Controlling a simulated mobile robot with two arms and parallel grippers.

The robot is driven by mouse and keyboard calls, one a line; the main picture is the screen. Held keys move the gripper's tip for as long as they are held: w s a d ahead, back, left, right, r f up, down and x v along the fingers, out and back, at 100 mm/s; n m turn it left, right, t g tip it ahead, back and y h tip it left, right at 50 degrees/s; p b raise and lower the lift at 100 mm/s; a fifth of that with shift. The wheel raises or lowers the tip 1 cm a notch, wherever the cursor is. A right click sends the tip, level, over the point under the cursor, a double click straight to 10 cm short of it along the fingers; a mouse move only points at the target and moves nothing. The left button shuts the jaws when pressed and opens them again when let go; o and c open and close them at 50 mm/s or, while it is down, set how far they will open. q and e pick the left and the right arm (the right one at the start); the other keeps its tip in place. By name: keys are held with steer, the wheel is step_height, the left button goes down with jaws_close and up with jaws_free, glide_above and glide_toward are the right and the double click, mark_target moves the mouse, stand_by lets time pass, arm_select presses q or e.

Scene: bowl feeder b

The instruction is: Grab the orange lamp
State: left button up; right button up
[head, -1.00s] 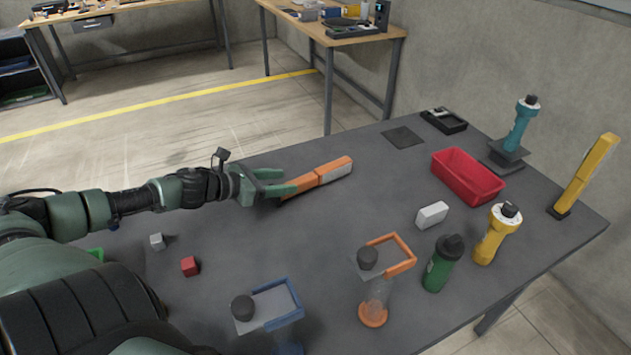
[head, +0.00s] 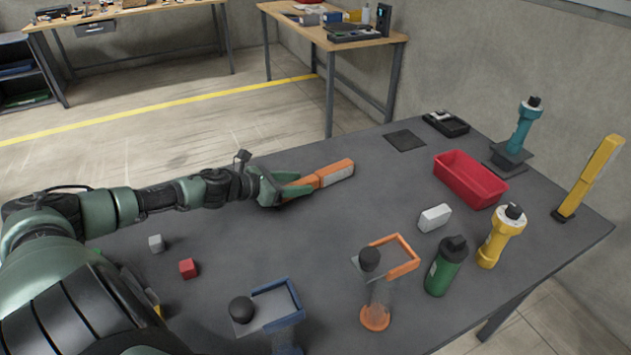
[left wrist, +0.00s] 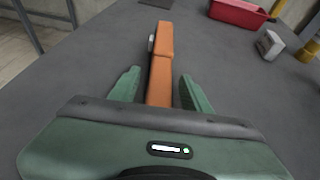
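The orange lamp (head: 333,174) is a long bar with a pale panel on one side, lying on the dark grey table. It also shows in the left wrist view (left wrist: 161,68), running away from the gripper. My left gripper (head: 293,188) is at the near end of the lamp. In the left wrist view the green fingers (left wrist: 156,92) are open, one on each side of the lamp's near part, with visible gaps. The lamp's near end is hidden by the gripper body. My right gripper is not in view.
A red bin (head: 470,180), a white block (head: 434,218), a green bottle (head: 446,266) and a yellow flashlight (head: 500,236) stand to the right. Orange-framed (head: 389,258) and blue-framed (head: 268,306) stands are in front. Small grey (head: 156,243) and red (head: 187,268) cubes lie nearer left.

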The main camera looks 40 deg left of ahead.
arm_select(q)
jaws_close()
